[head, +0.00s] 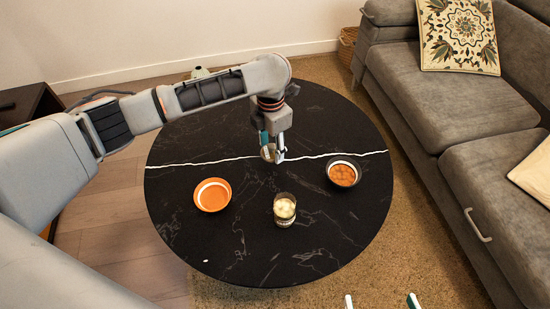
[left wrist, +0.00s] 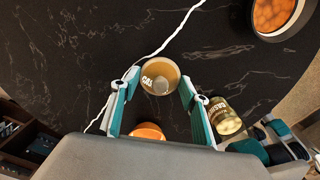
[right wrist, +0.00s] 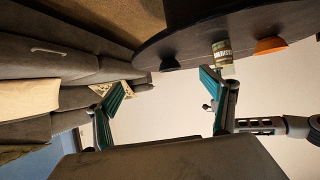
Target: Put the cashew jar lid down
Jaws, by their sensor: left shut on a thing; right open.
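My left gripper (head: 272,155) is shut on the cashew jar lid (left wrist: 160,77), a round tan disc with partly readable lettering. The lid also shows in the head view (head: 267,153), partly hidden by the fingers, over the black table near the white vein. I cannot tell whether it touches the table. The open glass cashew jar (head: 284,208) stands upright nearer the front, with pale contents; it also shows in the left wrist view (left wrist: 228,118). My right gripper (head: 381,301) is open and empty beyond the table's front edge; its spread fingers show in the right wrist view (right wrist: 166,80).
A grey sofa (head: 445,95) stands right of the table. The tabletop's front and back left are clear.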

